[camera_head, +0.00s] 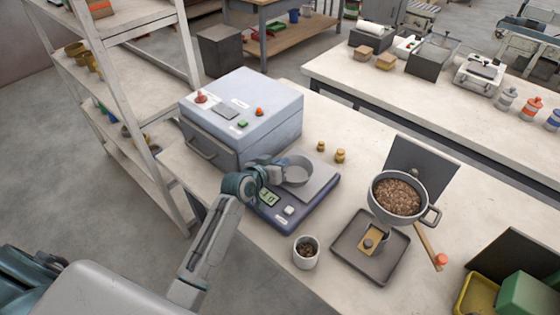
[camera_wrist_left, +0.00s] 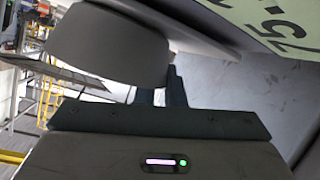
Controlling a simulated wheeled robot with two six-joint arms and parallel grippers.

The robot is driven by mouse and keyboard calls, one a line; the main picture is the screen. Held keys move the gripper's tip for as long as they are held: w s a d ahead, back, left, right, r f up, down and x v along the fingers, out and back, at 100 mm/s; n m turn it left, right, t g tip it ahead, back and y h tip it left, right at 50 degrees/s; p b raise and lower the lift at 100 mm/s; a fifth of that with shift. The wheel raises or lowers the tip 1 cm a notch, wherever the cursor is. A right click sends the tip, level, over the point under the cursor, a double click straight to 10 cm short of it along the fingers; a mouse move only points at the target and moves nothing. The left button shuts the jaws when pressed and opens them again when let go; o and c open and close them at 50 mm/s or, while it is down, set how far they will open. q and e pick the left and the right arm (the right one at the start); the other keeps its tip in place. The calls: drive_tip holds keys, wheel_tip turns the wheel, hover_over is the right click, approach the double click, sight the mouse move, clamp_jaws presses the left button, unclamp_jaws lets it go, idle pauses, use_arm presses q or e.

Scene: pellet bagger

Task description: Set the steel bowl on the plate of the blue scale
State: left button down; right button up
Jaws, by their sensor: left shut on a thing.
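The steel bowl (camera_head: 298,169) is small, round and grey. It is over the plate (camera_head: 318,181) of the blue scale (camera_head: 283,223), near the plate's left side. Whether its base touches the plate, I cannot tell. My left gripper (camera_head: 281,174) comes in from the left, above the scale's display, and is shut on the bowl's near side. In the left wrist view the bowl (camera_wrist_left: 105,45) fills the upper left, against the fingers (camera_wrist_left: 160,85). The scale's display (camera_wrist_left: 280,25) shows at the upper right there. My right gripper is not in view.
A grey-blue machine box (camera_head: 242,115) stands close behind and left of the scale. Two brass weights (camera_head: 340,156) stand behind it. A cup of pellets (camera_head: 306,252) is in front. A pan of pellets (camera_head: 398,194) above a dark tray (camera_head: 350,260) is at the right.

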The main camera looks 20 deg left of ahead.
use_arm(q)
drive_tip(key=shift+f, duration=0.1)
drive_tip(key=c, duration=1.5)
unclamp_jaws()
drive_tip(key=shift+c, duration=0.2)
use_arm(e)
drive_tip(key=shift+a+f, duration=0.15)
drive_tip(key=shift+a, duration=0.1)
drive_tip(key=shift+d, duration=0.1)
